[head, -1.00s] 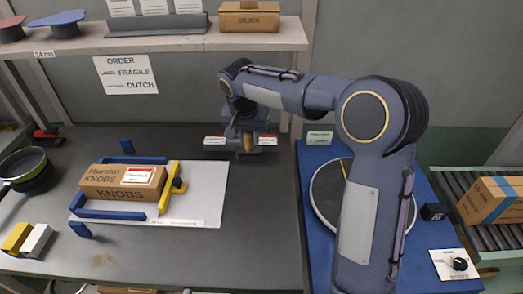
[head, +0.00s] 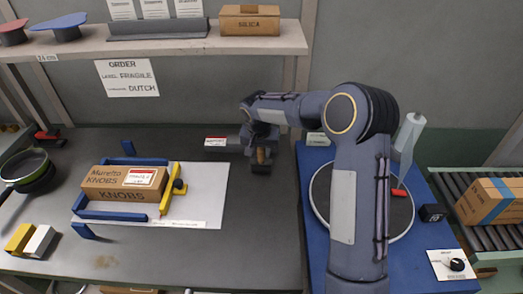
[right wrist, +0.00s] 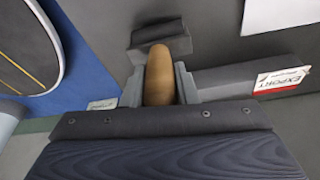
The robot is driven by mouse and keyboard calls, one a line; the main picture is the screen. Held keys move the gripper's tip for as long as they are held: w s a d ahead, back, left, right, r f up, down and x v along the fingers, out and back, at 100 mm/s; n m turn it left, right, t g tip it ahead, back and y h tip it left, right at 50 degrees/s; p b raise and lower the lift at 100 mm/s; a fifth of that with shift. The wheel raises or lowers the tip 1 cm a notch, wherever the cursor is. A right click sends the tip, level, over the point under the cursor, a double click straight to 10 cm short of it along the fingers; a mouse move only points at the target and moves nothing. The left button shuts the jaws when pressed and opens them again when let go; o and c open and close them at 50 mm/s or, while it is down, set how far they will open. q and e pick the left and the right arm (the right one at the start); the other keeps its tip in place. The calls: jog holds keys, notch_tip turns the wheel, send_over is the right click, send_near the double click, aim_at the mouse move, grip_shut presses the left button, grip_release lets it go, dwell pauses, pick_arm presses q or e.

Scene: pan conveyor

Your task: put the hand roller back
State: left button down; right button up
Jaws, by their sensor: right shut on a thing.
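The hand roller has a tan wooden handle (right wrist: 160,75) and what looks like a dark grey head (right wrist: 158,32) in the right wrist view. My right gripper (right wrist: 159,88) is shut on the handle, with a grey finger on each side of it. In the head view my right gripper (head: 261,150) is over the back right of the grey table, and the hand roller (head: 261,157) shows small below it. I cannot tell whether the roller touches the table. My left gripper is not in view.
A grey block with an EXPORT label (right wrist: 280,80) lies close beside the gripper. A knobs carton (head: 110,183) sits between blue guides on a white sheet, left of it. A blue bench with a round plate (head: 322,190) lies right. The table's front middle is clear.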

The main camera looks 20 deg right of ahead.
jog(key=shift+f, duration=0.2)
jog(key=o, duration=1)
jog(key=shift+r, duration=0.1)
